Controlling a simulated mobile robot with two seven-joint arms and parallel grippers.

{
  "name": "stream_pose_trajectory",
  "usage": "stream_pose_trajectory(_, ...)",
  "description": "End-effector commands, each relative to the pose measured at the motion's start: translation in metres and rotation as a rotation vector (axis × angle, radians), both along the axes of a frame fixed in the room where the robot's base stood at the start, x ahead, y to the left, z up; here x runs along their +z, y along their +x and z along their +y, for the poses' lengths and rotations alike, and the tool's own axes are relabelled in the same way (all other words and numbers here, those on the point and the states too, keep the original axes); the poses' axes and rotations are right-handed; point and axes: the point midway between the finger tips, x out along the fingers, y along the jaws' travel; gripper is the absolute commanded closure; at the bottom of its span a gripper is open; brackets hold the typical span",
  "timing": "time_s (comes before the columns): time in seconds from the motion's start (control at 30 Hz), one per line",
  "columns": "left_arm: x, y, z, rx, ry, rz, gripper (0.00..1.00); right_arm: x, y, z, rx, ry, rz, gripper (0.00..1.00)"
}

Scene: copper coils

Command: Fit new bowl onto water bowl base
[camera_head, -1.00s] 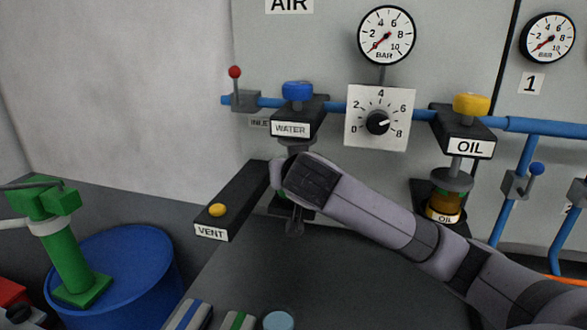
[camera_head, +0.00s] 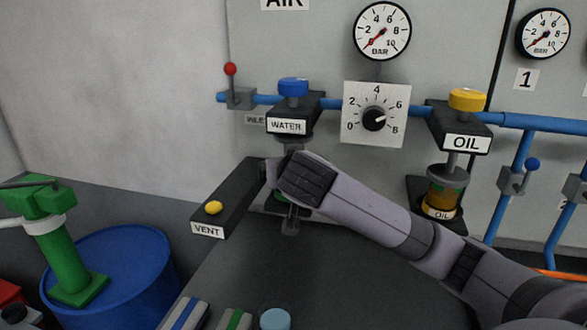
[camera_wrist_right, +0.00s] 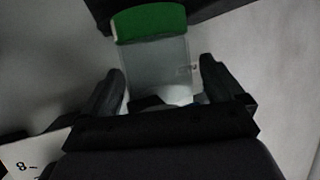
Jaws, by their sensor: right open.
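The water bowl base is the black WATER block (camera_head: 302,108) with a blue knob on the blue pipe, and a grey collar under it. My right gripper (camera_head: 284,203) is just below that block, largely hidden behind my own wrist. A small patch of green shows beside it. In the right wrist view, a clear bowl (camera_wrist_right: 158,75) with a green band (camera_wrist_right: 150,23) lies between the fingers of my open right gripper (camera_wrist_right: 162,68). Gaps show beside the bowl. Its joint with the base is hidden, so I cannot tell whether it is seated. My left gripper is out of view.
The OIL unit (camera_head: 462,128) with its amber bowl hangs to the right, beyond the dial plate (camera_head: 375,113). The VENT box (camera_head: 232,196) with a yellow button is left of my gripper. A blue drum (camera_head: 125,260) stands front left. The dark bench top (camera_head: 300,270) is largely clear.

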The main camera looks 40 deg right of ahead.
Motion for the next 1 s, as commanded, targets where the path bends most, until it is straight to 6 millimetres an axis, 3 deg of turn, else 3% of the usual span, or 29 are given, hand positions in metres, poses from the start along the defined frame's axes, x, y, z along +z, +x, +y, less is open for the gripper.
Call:
stream_pose_trajectory(0.03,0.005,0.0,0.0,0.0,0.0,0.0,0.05,0.009,-0.001,0.001,0.0,-0.001,-0.003,0.05)
stream_pose_trajectory(0.5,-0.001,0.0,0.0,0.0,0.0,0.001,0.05,0.042,-0.078,0.041,0.005,0.002,-0.005,0.05)
stream_pose_trajectory(0.7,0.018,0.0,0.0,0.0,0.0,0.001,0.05,0.051,-0.094,0.048,0.001,-0.001,-0.001,0.05)
stream_pose_trajectory(1.0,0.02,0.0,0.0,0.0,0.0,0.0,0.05,0.05,-0.099,0.05,0.0,0.0,0.0,0.05)
